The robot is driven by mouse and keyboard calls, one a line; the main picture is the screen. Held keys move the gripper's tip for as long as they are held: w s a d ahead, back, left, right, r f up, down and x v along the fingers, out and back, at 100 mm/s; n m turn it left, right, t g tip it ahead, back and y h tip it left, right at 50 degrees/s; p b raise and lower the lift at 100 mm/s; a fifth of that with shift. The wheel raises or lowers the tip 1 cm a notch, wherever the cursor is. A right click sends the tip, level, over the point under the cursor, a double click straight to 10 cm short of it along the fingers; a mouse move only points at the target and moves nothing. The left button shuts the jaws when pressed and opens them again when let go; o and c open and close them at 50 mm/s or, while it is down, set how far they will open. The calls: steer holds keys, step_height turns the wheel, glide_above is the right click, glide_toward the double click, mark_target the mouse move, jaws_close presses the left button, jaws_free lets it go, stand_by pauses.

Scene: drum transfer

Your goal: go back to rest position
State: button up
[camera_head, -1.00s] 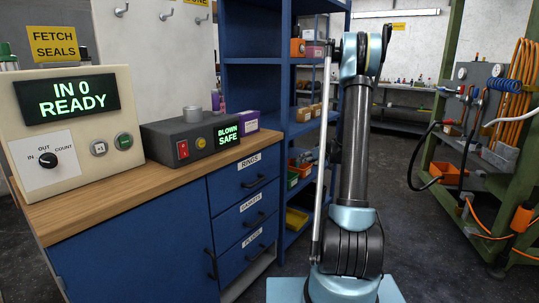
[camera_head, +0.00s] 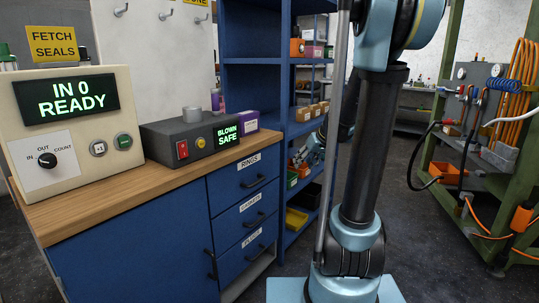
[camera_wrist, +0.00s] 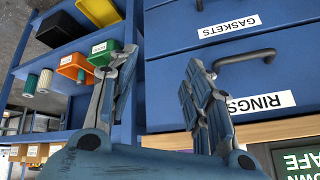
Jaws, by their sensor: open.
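My gripper (camera_wrist: 158,68) is open and empty in the wrist view, its two jointed blue-grey fingers spread apart. The shelf bins lie beyond the left finger. In the head view my gripper (camera_head: 304,158) shows small in front of the blue shelf, left of my upright arm. Part of my forearm is hidden behind the arm link. The wrist view is upside down, since its labels read inverted.
A blue drawer cabinet (camera_head: 135,243) with a wooden top carries a cream panel (camera_head: 90,165) reading IN 0 READY and a dark box (camera_head: 165,145) reading BLOWN SAFE. A blue shelf (camera_head: 255,75) stands behind. A green rack (camera_head: 445,75) with hoses stands right. Dark floor (camera_head: 415,235) lies between.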

steer(key=s+d+f+m+g+h, duration=0.1)
steer(key=s+d+f+h, duration=0.1)
steer(key=s, duration=1.3)
steer(key=s+d+f+m+g+h, duration=0.2)
steer(key=s+f, duration=0.3)
steer(key=s, duration=1.1)
steer(key=shift+d+m, duration=0.15)
steer(key=shift+m, duration=0.15)
steer(key=shift+f, duration=0.1)
